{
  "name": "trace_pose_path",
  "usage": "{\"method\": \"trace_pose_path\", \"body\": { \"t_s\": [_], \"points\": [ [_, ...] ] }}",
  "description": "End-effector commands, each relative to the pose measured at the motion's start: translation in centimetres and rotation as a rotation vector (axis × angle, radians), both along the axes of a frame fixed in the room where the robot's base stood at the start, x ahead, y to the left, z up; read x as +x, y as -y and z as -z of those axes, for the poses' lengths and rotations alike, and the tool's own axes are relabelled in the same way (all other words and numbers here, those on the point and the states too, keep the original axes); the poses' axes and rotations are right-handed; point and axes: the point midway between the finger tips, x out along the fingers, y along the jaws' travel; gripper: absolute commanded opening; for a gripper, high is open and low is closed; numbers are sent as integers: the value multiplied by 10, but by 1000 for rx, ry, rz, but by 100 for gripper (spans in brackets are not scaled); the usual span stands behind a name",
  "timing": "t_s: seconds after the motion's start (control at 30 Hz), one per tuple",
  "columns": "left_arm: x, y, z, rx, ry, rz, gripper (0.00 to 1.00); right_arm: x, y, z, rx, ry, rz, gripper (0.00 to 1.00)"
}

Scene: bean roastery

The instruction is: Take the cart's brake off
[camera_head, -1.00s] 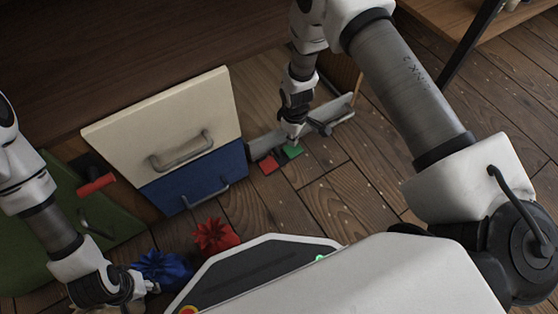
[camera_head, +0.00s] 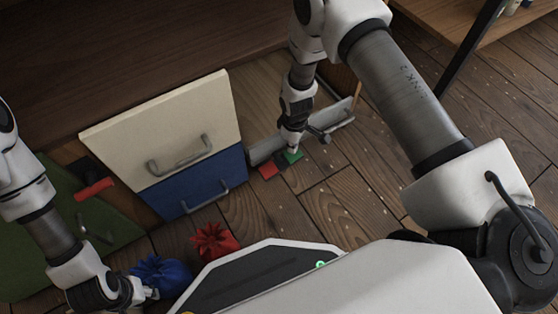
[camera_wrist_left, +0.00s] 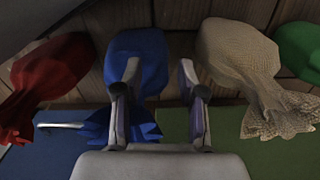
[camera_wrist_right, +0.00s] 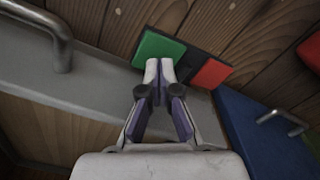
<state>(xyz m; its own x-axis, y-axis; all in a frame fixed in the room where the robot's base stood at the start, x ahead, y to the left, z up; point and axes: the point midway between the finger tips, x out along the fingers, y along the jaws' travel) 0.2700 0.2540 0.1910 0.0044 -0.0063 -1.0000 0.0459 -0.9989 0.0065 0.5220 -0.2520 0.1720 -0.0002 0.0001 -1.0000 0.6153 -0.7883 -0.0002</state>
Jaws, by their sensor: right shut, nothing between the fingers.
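The cart's brake shows as a green pad (camera_head: 294,156) and a red pad (camera_head: 267,171) side by side on a dark plate, at the low grey metal edge of the cart (camera_head: 340,113). In the right wrist view the green pad (camera_wrist_right: 157,48) and red pad (camera_wrist_right: 211,74) show close up. My right gripper (camera_wrist_right: 159,62) is shut and empty, with its tips at the near edge of the green pad; I cannot tell whether they press it. My left gripper (camera_wrist_left: 160,66) is open, with its fingers over and beside a blue sack (camera_wrist_left: 138,55).
A cabinet with a cream drawer (camera_head: 165,120) and a blue drawer (camera_head: 195,190) stands left of the brake, handles sticking out. A red sack (camera_head: 214,240) lies before it. A beige sack (camera_wrist_left: 238,60) lies right of the blue one. Wooden floor right of the pads is clear.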

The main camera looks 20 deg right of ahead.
Motion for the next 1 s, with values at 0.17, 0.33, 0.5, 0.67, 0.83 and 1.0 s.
{"method": "trace_pose_path", "body": {
  "t_s": [0.17, 0.33, 0.5, 0.67, 0.83, 1.0],
  "points": [
    [0, 0, 0, 0, 0, 0, 40, 0, 0, 0, 0, 0, 0, 0],
    [0, 0, 0, 0, 0, 0, 40, 0, 0, 0, 0, 0, 0, 0],
    [0, 0, 0, 0, 0, 0, 40, 0, 0, 0, 0, 0, 0, 0],
    [0, 0, 2, 0, 0, 0, 40, 0, 0, 3, 0, 0, 0, 0],
    [0, 0, 3, 0, 0, 0, 40, 0, 0, 5, 0, 0, 0, 0],
    [0, 0, 5, 0, 0, 0, 40, 0, 0, 8, 0, 0, 0, 0]
  ]
}}
